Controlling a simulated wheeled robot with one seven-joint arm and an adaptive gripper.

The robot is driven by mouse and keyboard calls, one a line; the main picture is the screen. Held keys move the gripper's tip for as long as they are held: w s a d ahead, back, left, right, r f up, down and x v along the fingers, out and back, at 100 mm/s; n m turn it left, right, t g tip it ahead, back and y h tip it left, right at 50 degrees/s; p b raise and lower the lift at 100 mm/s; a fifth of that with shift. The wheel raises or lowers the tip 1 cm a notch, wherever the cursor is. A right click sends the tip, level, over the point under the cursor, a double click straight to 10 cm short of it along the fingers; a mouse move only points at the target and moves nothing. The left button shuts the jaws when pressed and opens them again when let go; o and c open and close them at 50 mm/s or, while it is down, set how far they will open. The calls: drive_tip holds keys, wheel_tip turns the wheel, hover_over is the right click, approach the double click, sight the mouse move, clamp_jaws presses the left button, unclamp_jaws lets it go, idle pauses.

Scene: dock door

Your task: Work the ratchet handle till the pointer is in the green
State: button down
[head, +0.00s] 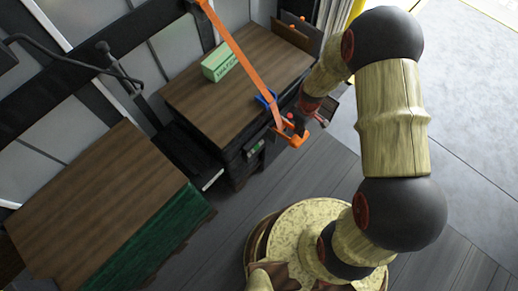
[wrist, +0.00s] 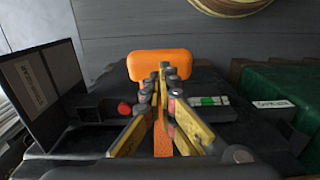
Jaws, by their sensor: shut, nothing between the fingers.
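The orange ratchet handle (head: 294,139) sticks out from the front of the wood-topped load, at the lower end of an orange strap (head: 240,55). In the wrist view the handle (wrist: 165,64) shows as a wide orange grip just beyond my fingertips. My gripper (wrist: 166,82) is shut, with its yellow fingers together and nothing between them. The fingers overlap the handle's near edge in the picture; I cannot tell whether they touch it. A strip with a green patch (wrist: 210,101) lies right of the fingers; I cannot make out a pointer on it.
A red knob (wrist: 125,108) sits left of the fingers. A green box (head: 218,62) stands on the load's wooden top (head: 238,100). A second wood-topped load (head: 95,205) with a green side stands at left. Grey floor (head: 315,175) lies open before the handle.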

sight(298, 138)
drive_tip(key=shift+f, duration=0.15)
drive_tip(key=shift+f+b, duration=1.9)
drive_tip(key=shift+f, duration=1.1)
drive_tip(key=shift+r, duration=0.1)
drive_tip(key=shift+r+p, duration=2.5)
drive_tip(key=shift+r, duration=0.65)
drive_tip(key=shift+f, duration=0.15)
